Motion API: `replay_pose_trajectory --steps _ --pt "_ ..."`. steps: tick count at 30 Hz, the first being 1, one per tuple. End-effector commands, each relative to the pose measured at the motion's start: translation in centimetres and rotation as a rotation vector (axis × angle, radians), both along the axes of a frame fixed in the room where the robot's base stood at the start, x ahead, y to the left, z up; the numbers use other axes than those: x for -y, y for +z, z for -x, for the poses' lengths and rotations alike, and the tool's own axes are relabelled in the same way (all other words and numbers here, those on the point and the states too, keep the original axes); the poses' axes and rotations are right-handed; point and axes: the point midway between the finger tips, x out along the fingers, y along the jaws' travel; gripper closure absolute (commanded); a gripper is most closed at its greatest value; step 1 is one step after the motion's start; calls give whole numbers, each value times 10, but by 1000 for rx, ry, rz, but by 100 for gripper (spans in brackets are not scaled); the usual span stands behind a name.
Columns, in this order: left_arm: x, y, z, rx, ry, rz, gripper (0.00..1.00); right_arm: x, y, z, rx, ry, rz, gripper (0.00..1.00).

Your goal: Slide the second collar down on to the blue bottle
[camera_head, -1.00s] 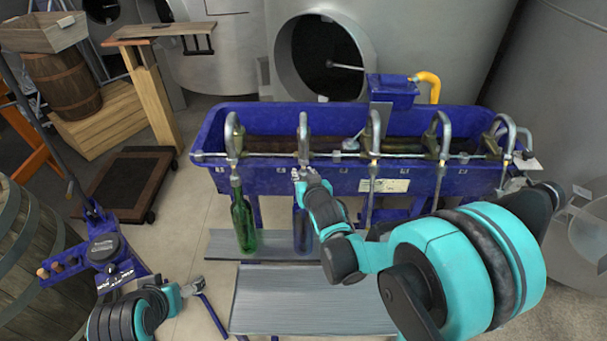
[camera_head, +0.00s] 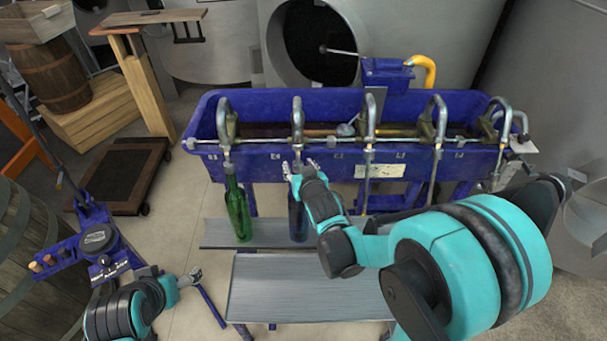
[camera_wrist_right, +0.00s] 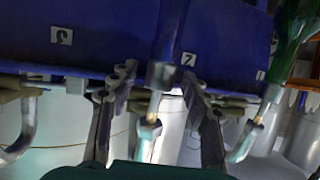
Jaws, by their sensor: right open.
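The blue bottle (camera_head: 297,222) stands upright on the grey shelf below the second spout (camera_head: 297,115), beside the green bottle (camera_head: 238,212). In the right wrist view, the blue bottle (camera_wrist_right: 172,35) appears inverted. A grey collar (camera_wrist_right: 163,75) sits at its mouth end, in line with the spout's copper tip; how far it overlaps the neck I cannot tell. My right gripper (camera_head: 300,167) is open, with its fingers on either side of the collar and neck. In the wrist view, gaps show between fingers (camera_wrist_right: 160,100) and collar. My left gripper (camera_head: 191,277) is low at the left, away from the bottles.
The blue filler trough (camera_head: 340,160) spans the back with several curved spouts. The grey bottle shelf (camera_head: 268,232) and a lower grey panel (camera_head: 305,290) lie in front. A blue stand with corks (camera_head: 95,243) and a barrel (camera_head: 25,265) are at the left.

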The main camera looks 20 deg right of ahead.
Motion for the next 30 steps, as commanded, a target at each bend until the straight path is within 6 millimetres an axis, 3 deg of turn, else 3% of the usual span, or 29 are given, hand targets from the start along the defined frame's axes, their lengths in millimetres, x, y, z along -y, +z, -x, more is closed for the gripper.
replay_pose_trajectory --steps 15,21,30 --pt "0 0 0 0 0 0 17 -4 32 80 0 1 0 52" --pt "0 0 0 0 0 0 17 -4 39 96 0 0 0 52" --pt "0 0 0 0 0 0 17 -5 41 101 0 0 0 52"
